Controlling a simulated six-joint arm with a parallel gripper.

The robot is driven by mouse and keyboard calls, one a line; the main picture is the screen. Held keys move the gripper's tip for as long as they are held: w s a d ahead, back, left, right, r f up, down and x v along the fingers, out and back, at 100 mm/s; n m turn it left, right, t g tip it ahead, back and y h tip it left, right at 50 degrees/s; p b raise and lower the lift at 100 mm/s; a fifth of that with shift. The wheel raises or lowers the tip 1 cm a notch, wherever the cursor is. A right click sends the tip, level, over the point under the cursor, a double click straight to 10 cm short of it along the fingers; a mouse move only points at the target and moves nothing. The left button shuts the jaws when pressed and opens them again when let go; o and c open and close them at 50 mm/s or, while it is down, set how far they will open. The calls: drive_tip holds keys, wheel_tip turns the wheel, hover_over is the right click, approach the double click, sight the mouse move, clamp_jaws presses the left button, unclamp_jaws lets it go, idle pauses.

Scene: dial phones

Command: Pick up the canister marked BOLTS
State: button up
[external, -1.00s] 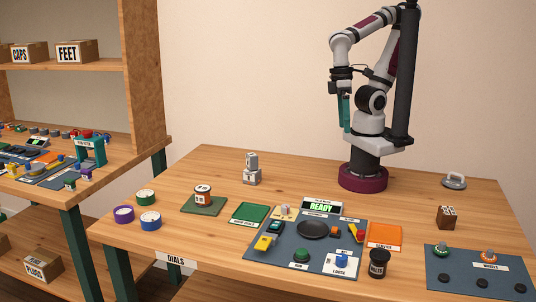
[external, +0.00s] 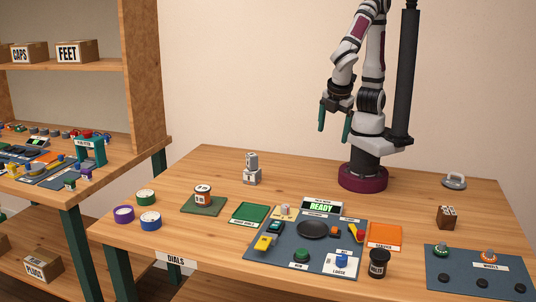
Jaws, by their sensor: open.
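A dark canister (external: 378,264) with a white label stands upright on the table, right of the blue work mat. A smaller white canister (external: 203,194) with orange-brown bands stands on a green pad (external: 190,207) at the left. Both labels are too small to read surely, so I cannot tell which says BOLTS. My gripper (external: 334,126) is open and empty, its teal fingers pointing down. It is high above the back of the table, apart from both canisters.
The work mat (external: 275,253) holds a black dish (external: 312,229), buttons and small parts, with a READY display (external: 321,207) behind. An orange pad (external: 385,236), brown block (external: 446,217) and wheels mat (external: 470,288) lie right. Tape rolls (external: 150,221) lie left.

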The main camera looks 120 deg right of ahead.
drive_tip(key=w+a+f+n+t+h, duration=0.25)
drive_tip(key=w+a+n, duration=0.2)
drive_tip(key=n, duration=0.25)
drive_tip(key=n+t+y, duration=0.6)
drive_tip(key=n+t, duration=0.7)
drive_tip(key=n, duration=1.1)
approach(385, 258)
drive_tip(key=shift+g, duration=0.25)
drive_tip(key=s+d, duration=0.1)
drive_tip(key=s, duration=0.1)
drive_tip(key=s+d, duration=0.1)
drive_tip(key=s, duration=0.1)
drive_tip(key=s+d, duration=0.1)
drive_tip(key=s, duration=0.2)
drive_tip(key=shift+d+f, duration=0.15)
drive_tip(key=shift+f, duration=0.15)
drive_tip(key=shift+n+y, duration=0.25)
drive_tip(key=shift+n, duration=0.05)
drive_tip(key=x, duration=1.4)
drive_tip(key=shift+w+a+r, duration=0.25)
drive_tip(key=shift+w+a, duration=0.05)
drive_tip(key=shift+w+f, duration=0.15)
drive_tip(key=shift+w, duration=0.25)
clamp_jaws()
